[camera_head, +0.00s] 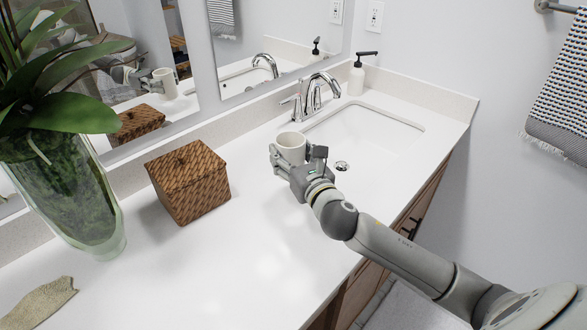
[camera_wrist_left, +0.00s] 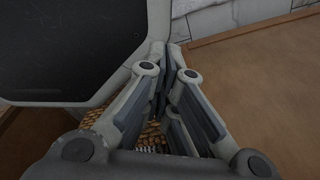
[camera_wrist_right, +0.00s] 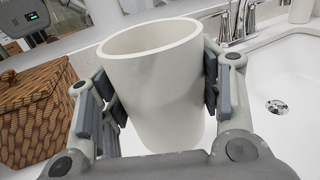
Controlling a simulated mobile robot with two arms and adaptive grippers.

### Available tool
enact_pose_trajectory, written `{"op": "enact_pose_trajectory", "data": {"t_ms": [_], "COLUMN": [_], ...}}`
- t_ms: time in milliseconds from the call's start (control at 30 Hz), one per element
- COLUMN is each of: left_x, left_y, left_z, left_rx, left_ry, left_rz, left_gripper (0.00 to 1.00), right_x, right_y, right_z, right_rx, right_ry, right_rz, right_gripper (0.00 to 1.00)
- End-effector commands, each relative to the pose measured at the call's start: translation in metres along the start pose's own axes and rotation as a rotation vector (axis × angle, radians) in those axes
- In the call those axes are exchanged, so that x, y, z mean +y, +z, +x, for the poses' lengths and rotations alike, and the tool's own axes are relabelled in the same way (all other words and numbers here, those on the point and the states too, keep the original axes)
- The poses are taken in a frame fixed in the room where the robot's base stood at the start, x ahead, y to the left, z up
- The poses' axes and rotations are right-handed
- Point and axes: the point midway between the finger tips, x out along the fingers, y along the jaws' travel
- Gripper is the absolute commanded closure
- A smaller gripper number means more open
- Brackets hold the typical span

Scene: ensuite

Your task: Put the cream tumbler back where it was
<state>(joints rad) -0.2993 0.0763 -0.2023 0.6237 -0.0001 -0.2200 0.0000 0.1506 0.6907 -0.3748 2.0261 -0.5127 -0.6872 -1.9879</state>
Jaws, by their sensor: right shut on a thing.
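The cream tumbler (camera_head: 290,146) is upright in my right gripper (camera_head: 294,160), over the counter just left of the sink. In the right wrist view the tumbler (camera_wrist_right: 155,85) fills the middle, with a finger pressed on either side of it. Its base is partly hidden, so I cannot tell whether it touches the counter. My left gripper (camera_wrist_left: 165,85) shows only in the left wrist view; its fingers are close together with nothing visible between them.
A woven basket box (camera_head: 188,182) stands left of the tumbler. The sink (camera_head: 370,128), faucet (camera_head: 312,95) and soap dispenser (camera_head: 357,78) are to the right. The front counter (camera_head: 250,270) is clear.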

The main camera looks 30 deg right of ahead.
Motion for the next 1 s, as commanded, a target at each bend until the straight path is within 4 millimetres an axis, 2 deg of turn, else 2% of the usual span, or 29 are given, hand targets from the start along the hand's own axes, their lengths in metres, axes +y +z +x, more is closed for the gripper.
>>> {"op": "enact_pose_trajectory", "data": {"t_ms": [33,200,367,567,967,1000], "left_x": [0.0,0.0,0.0,-0.002,-0.004,-0.004], "left_y": [0.0,0.001,0.002,0.004,0.005,0.005], "left_z": [0.003,0.005,0.007,0.015,0.018,0.017], "left_rx": [0.0,0.0,-0.002,-0.004,-0.006,-0.006], "left_ry": [0.0,0.0,-0.001,-0.002,-0.005,-0.005], "left_rz": [0.0,0.0,0.0,-0.001,-0.002,-0.002], "left_gripper": [1.0,1.0,1.0,1.0,1.0,1.0], "right_x": [-0.005,-0.013,-0.017,-0.017,-0.017,-0.017], "right_y": [-0.01,-0.023,-0.032,-0.061,-0.066,-0.066], "right_z": [0.006,0.016,0.022,0.022,0.022,0.022], "right_rx": [-0.001,-0.004,-0.003,-0.002,-0.005,-0.003], "right_ry": [-0.003,-0.001,-0.001,0.0,0.0,0.0], "right_rz": [0.002,0.001,0.002,0.003,-0.001,-0.001], "right_gripper": [0.82,0.82,0.82,0.82,0.82,0.37]}}
